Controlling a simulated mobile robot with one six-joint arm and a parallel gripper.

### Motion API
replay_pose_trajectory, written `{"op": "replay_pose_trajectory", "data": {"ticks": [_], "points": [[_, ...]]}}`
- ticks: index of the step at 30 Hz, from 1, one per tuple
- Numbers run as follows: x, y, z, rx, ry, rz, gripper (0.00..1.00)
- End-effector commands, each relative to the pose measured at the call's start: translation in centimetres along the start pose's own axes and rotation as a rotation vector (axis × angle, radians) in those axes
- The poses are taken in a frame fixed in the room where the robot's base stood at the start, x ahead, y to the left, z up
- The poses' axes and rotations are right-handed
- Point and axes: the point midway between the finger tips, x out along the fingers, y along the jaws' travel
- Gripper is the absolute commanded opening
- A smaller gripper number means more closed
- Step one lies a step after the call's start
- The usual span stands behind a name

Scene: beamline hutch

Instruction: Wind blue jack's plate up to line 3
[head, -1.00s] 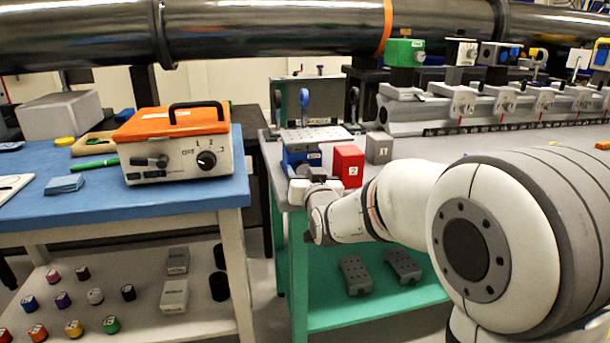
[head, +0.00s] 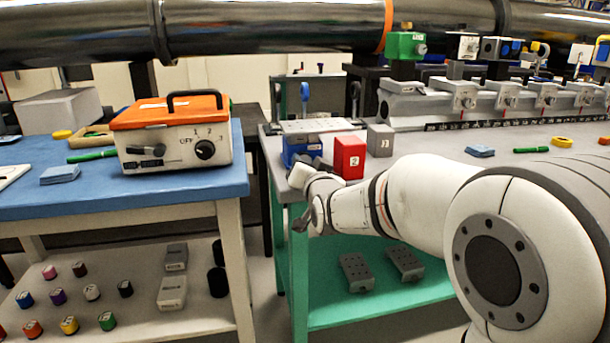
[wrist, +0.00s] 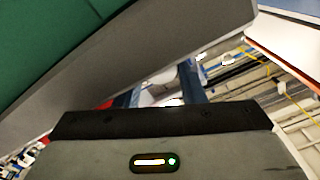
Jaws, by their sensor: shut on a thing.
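The blue jack (head: 291,152) stands at the near left corner of the grey bench top. Its pale, hole-dotted plate (head: 318,125) lies level on top. My gripper (head: 312,164) is at the jack's near side, below the plate, partly hidden by my wrist. In the wrist view the two dark fingers (wrist: 160,92) are shut on a small pale part, which I take to be the jack's knob, though it is mostly hidden. The jack's scale lines cannot be read, so I cannot tell the plate's line.
A red block (head: 349,158) and a grey block (head: 380,141) stand right of the jack, close to my arm. The grey bench (head: 440,160) has its edge beneath my wrist. A blue table (head: 110,200) with an orange-lidded box (head: 172,140) is at left, across a gap.

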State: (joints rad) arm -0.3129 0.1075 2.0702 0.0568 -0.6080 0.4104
Motion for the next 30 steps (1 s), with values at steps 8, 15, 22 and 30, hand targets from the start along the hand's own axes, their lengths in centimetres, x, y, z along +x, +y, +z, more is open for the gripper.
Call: {"op": "replay_pose_trajectory", "data": {"ticks": [8,15,22,30], "points": [[0.02,0.03,0.05,0.113,-0.001,0.000,0.14],[0.02,0.03,0.01,0.112,-0.001,0.000,0.37],[0.01,0.06,-0.01,0.111,-0.001,0.001,0.56],[-0.02,0.17,0.07,0.111,-0.002,0.003,0.58]]}}
